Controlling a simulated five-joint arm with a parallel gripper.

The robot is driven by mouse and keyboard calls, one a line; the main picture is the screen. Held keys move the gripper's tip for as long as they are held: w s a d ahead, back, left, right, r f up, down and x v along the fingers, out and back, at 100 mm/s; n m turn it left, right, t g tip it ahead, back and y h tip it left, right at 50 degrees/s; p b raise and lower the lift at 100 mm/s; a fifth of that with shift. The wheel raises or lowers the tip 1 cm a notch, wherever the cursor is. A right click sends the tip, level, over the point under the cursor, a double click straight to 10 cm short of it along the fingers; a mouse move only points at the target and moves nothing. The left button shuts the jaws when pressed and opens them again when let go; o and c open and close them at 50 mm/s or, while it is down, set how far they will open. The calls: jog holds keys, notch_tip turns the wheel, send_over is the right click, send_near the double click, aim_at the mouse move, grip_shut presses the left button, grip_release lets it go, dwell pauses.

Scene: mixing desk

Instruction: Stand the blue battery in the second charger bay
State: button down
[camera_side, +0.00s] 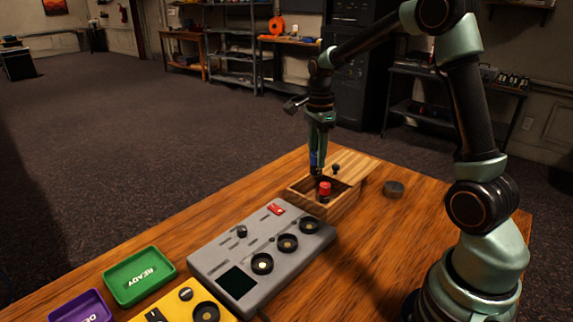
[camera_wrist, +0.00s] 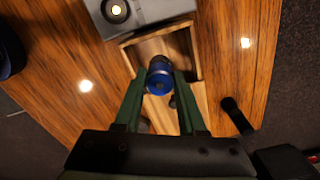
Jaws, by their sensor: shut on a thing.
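My gripper (camera_side: 317,170) is shut on the blue battery (camera_side: 313,160), at the open wooden box. In the wrist view the battery (camera_wrist: 160,74) sits between the two green fingers, with its round end towards the camera. In the side view it shows at about the height of the box rim or above; the fingers partly hide it. The grey unit (camera_side: 225,259), apparently the charger, has three round dark bays in a row: a near one (camera_side: 262,264), a middle one (camera_side: 287,243) and a far one (camera_side: 309,226). No battery stands up from them.
The wooden box (camera_side: 340,204) has its lid (camera_side: 352,164) slid partly back, and a red-topped thing (camera_side: 325,188) is inside. A dark round piece (camera_side: 393,188) lies to its right. A green tray (camera_side: 139,276), a purple tray (camera_side: 80,307) and a yellow unit (camera_side: 176,309) are at the front left.

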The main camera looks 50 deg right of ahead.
aim_at(316, 153)
notch_tip(316, 153, up, 8)
jog(key=shift+f, duration=0.25)
jog(key=s+a+f+n, duration=0.25)
jog(key=a+f, duration=0.25)
jog(key=a, duration=0.4)
jog(key=s+a+f+n, duration=0.25)
jog(key=a+f, duration=0.25)
jog(key=a, duration=0.4)
jog(key=shift+m, duration=0.3)
jog(key=shift+s+d+f, duration=0.15)
jog(key=shift+f, duration=1.05)
jog(key=shift+s+d+f, duration=0.1)
jog(key=shift+f, duration=1.05)
jog(key=shift+f, duration=0.65)
jog(key=c, duration=0.8)
grip_release()
jog(key=shift+o, duration=0.2)
jog(key=shift+r, duration=0.1)
notch_tip(316, 153, up, 11)
